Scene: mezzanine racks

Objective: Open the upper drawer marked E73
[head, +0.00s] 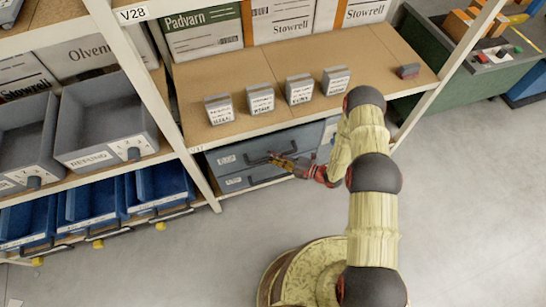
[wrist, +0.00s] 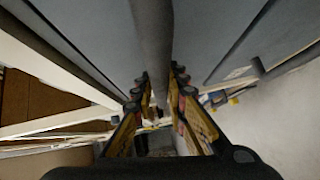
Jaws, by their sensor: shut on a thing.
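A grey-blue drawer unit stands under the brown shelf, with an upper drawer (head: 232,155) and a lower drawer (head: 235,182). Each has a small label at its left; the writing is too small to read. My gripper (head: 277,161) is at the upper drawer's front, shut on its dark bar handle. In the wrist view the handle (wrist: 152,40) runs down between the two fingers of my gripper (wrist: 160,95), with grey drawer fronts on both sides. My arm hides the right part of the unit. The upper drawer looks closed or nearly so.
The brown shelf (head: 365,65) above carries several small grey boxes with labels. A white rack post (head: 165,115) stands close left of the drawers. Grey and blue bins (head: 158,185) fill the left bay. The floor (head: 460,200) in front and to the right is clear.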

